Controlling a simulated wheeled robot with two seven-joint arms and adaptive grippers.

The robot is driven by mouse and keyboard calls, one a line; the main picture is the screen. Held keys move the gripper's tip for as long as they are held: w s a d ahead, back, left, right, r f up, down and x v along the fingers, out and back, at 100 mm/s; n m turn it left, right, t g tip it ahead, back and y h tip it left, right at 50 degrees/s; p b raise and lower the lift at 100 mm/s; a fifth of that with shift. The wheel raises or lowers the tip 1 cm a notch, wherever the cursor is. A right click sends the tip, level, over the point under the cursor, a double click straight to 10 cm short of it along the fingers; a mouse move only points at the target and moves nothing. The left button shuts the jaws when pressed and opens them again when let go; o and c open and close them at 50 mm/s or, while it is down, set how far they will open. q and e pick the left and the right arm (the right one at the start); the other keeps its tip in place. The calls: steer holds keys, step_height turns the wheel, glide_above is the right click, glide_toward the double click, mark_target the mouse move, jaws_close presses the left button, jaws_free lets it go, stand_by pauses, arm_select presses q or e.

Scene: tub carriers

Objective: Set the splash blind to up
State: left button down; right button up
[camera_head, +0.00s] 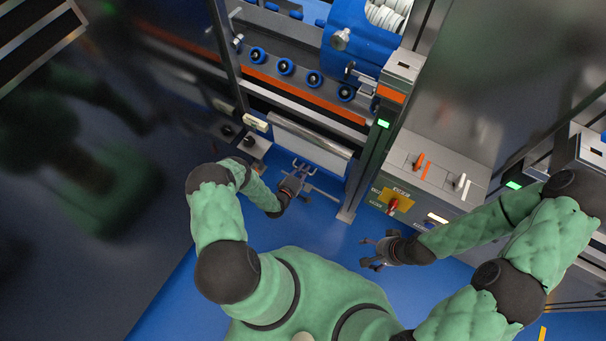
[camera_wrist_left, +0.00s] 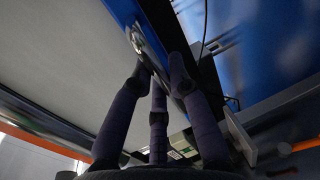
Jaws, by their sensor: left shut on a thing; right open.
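The splash blind (camera_head: 308,151) is a pale panel below a silver horizontal roller (camera_head: 312,133) at the front of the machine. A thin metal handle (camera_head: 320,190) shows near its lower edge. My left gripper (camera_head: 294,180) is at that lower edge, shut on the handle. In the left wrist view, dark fingers (camera_wrist_left: 158,80) close near a small metal handle piece (camera_wrist_left: 138,40), beside a broad grey panel (camera_wrist_left: 60,60). The fingers hide part of the handle. My right gripper (camera_head: 372,252) is open and empty above the blue floor, right of the blind.
An orange rail and several blue rollers (camera_head: 285,67) lie above the blind. A control box (camera_head: 425,175) with orange and white levers and a red knob on a yellow plate (camera_head: 392,203) stands right. A metal post (camera_head: 352,195) stands between. Blue floor (camera_head: 330,230) is clear below.

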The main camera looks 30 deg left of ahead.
mark_target(303, 171)
arm_select(q)
step_height(303, 171, up, 16)
steer(key=p, duration=0.7)
steer(key=shift+f, duration=0.2)
steer(key=shift+w+a, duration=0.1)
steer(key=c, duration=1.2)
jaws_free()
steer(key=shift+r, duration=0.15)
steer(key=shift+o, duration=0.2)
steer(key=v, duration=1.2)
